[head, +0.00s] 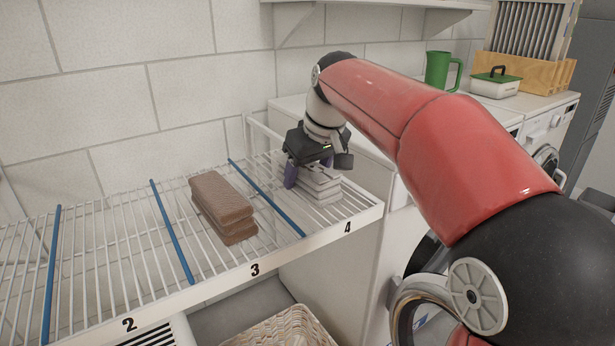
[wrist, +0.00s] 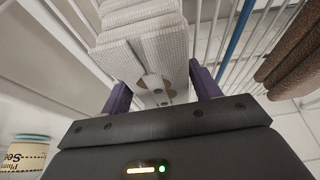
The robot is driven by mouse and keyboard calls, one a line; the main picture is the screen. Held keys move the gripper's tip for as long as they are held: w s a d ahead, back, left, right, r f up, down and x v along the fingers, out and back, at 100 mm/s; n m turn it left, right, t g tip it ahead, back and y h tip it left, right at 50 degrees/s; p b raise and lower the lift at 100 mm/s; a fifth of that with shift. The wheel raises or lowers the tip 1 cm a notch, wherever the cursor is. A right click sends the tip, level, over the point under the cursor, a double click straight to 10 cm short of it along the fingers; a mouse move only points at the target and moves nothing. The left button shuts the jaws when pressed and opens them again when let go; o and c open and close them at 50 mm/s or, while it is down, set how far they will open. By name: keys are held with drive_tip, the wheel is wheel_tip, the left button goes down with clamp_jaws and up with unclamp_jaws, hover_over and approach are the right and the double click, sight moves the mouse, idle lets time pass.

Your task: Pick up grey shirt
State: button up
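The grey shirt (head: 322,187) is a folded, light grey stack of layers on the wire shelf, in the section marked 4. It also shows at the top of the wrist view (wrist: 157,47), with its near end toward my gripper. My gripper hides part of the stack in the head view.
A brown folded stack (head: 222,207) lies in section 3, beyond a blue divider (head: 266,198). The wall is close behind the shelf (head: 120,307). A wicker basket (head: 280,330) is below. A green mug (head: 438,70) and a lidded pot (head: 495,84) stand at the right.

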drive_tip(key=c, duration=0.6)
drive_tip(key=shift+r, duration=0.1)
drive_tip(key=shift+c, duration=0.2)
